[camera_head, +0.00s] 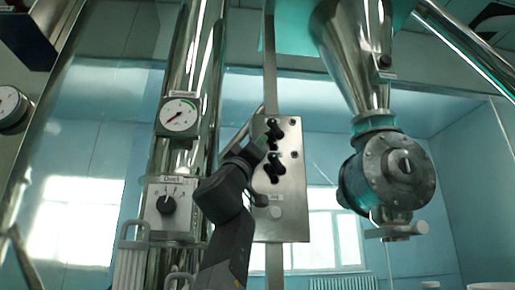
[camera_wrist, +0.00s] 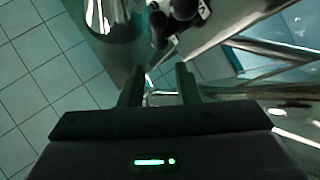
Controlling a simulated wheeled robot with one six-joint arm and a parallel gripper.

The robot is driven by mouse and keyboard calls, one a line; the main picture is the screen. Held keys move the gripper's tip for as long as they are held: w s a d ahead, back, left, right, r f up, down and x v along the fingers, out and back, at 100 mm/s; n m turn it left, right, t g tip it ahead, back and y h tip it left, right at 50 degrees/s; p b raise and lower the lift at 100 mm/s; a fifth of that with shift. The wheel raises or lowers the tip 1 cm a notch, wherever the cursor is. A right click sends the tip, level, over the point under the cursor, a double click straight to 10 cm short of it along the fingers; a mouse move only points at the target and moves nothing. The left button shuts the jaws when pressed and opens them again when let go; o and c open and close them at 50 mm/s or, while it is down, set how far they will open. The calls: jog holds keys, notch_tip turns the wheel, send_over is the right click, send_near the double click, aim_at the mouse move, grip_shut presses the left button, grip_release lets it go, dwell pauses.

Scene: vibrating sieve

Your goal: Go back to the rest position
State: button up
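My gripper (camera_wrist: 160,72) shows in the wrist view with its two dark fingers apart and nothing between them. A metal control panel with black knobs (camera_wrist: 176,14) lies just beyond the fingertips, and I see no contact. In the head view my dark arm rises from the bottom centre, and its end overlaps the left edge of the upright control panel (camera_head: 295,222). The panel carries two black knobs, an upper one (camera_head: 274,129) and a lower one (camera_head: 275,168). The fingers are hard to make out there.
A steel column left of my arm carries a round gauge (camera_head: 179,116) and a dial box (camera_head: 168,205). A steel hopper (camera_head: 350,45) with a round valve housing (camera_head: 398,172) hangs at the right. Tiled floor (camera_wrist: 35,75) shows at left in the wrist view.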

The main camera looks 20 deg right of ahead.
aim_at(272, 127)
jog(key=shift+r, duration=0.1)
jog(key=p+x, duration=0.9)
jog(key=x, duration=0.2)
jog(key=shift+r+p, duration=0.1)
jog(key=shift+p, duration=0.3)
jog(key=shift+p+x, duration=1.15)
jog(key=shift+x, duration=0.05)
jog(key=shift+f, duration=0.2)
jog(key=shift+s+a+f+b, duration=0.25)
jog(key=shift+f+b, duration=0.25)
jog(key=shift+b, duration=0.25)
jog(key=b+v, duration=1.1)
jog(key=v, duration=0.2)
jog(key=p+x, duration=1.3)
jog(key=x, duration=0.2)
jog(key=shift+s+r, duration=0.1)
jog(key=shift+r, duration=0.05)
jog(key=shift+s+a+m+g+h+p, duration=0.15)
jog(key=shift+m+g+h+p, duration=0.15)
jog(key=shift+m+g+p, duration=0.5)
jog(key=m+g+p, duration=0.2)
jog(key=p, duration=0.1)
jog(key=shift+r+p, duration=0.1)
jog(key=shift+p, duration=0.3)
